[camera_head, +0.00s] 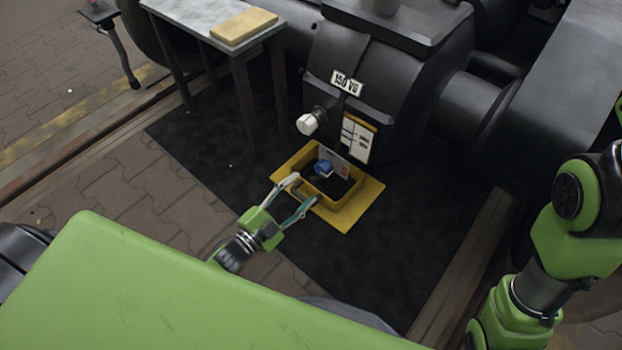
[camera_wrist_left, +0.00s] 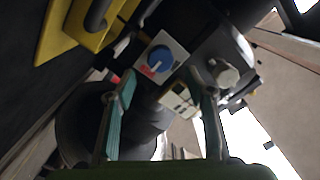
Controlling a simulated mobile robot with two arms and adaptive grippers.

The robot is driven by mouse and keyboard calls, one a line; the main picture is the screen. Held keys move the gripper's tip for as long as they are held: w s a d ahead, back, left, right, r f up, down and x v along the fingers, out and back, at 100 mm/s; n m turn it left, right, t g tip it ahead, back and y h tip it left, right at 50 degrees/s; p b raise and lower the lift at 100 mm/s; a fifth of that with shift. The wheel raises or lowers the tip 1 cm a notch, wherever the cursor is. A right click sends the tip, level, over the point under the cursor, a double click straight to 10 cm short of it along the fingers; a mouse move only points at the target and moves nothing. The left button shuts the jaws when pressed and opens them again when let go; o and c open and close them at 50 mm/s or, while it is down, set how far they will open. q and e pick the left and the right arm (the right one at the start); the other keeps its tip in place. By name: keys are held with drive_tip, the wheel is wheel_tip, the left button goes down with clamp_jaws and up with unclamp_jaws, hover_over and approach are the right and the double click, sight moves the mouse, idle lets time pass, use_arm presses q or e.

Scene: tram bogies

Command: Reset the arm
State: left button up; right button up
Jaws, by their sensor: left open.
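My left gripper (camera_head: 296,199) reaches in from the lower left in the head view, its two fingers spread with nothing between them. It is near the front edge of a yellow tray (camera_head: 364,202). In the left wrist view the open fingers of my left gripper (camera_wrist_left: 165,105) stand apart, with teal pads. A blue knob (camera_head: 322,168) on a pale plate shows at the tray; in the left wrist view the blue knob (camera_wrist_left: 160,58) is ahead of the fingers, apart from them. My right arm shows at the right edge of the head view, but its gripper is out of view.
A dark housing with a "150 V" plate (camera_head: 347,82) stands behind the tray, with a white knob (camera_head: 307,124) and a label card (camera_head: 357,137). A grey table (camera_head: 188,14) with a yellow block (camera_head: 244,25) is at upper left. The dark mat (camera_head: 215,130) has free room left of the tray.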

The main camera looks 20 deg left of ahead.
use_arm(q)
drive_tip(key=shift+v, duration=0.9)
